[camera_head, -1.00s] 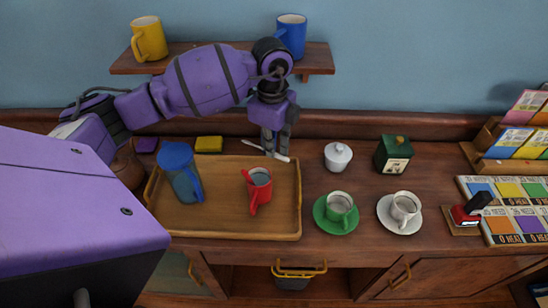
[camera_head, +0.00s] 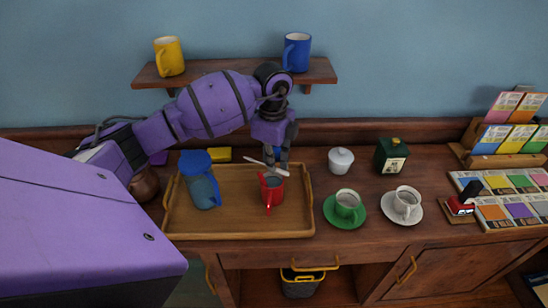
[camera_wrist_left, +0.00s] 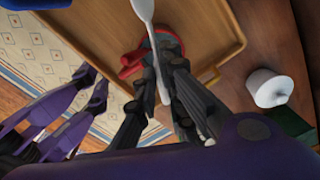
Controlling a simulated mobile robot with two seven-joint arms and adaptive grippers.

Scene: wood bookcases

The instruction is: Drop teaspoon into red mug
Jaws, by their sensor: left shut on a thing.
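My left gripper (camera_head: 276,160) is shut on the white teaspoon (camera_head: 258,164), fingers pointing down, at the back rim of the red mug (camera_head: 274,197). The teaspoon lies roughly level across the fingers, its ends sticking out both sides; the left wrist view also shows the teaspoon (camera_wrist_left: 145,12). The red mug stands upright on the wooden tray (camera_head: 235,227), its handle toward me. In the left wrist view the red mug (camera_wrist_left: 131,62) is partly hidden behind the fingers. My right gripper (camera_wrist_left: 92,88) shows there over the floor, its fingers apart and empty.
A blue-lidded jug (camera_head: 201,185) stands on the tray, left of the mug. Right of the tray are a white sugar bowl (camera_head: 341,160), a green cup (camera_head: 347,204) and a white cup (camera_head: 406,202) on saucers. A shelf (camera_head: 228,70) with two mugs is above.

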